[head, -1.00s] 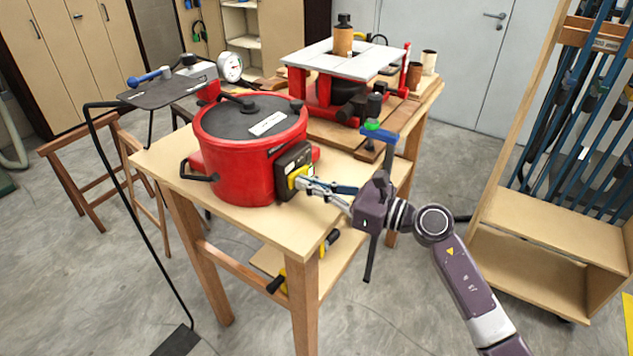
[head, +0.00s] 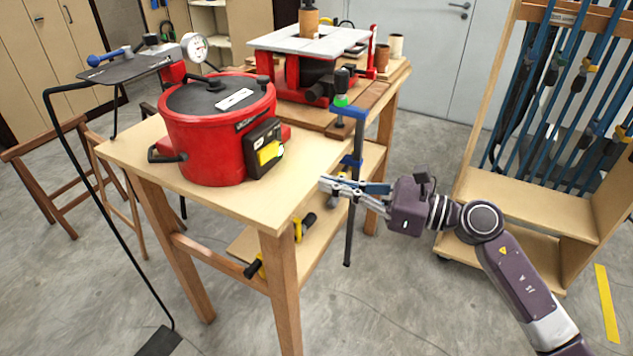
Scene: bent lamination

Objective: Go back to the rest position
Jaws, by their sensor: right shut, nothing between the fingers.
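My right gripper (head: 326,184) is shut and empty. It hangs in the air just off the right edge of the wooden table (head: 140,152), with its fingers pointing left. The red pot (head: 205,140) with a dark lid stands on the table, clear of the gripper. A black box with a yellow switch (head: 270,152) sits on the pot's right side, a gap away from the fingertips. My left gripper is not in view.
A blue and black clamp (head: 351,200) hangs upright at the table's right edge, close to the gripper. A red machine with a grey top (head: 300,40) stands behind. A wooden clamp rack (head: 560,205) is at right. Floor between is clear.

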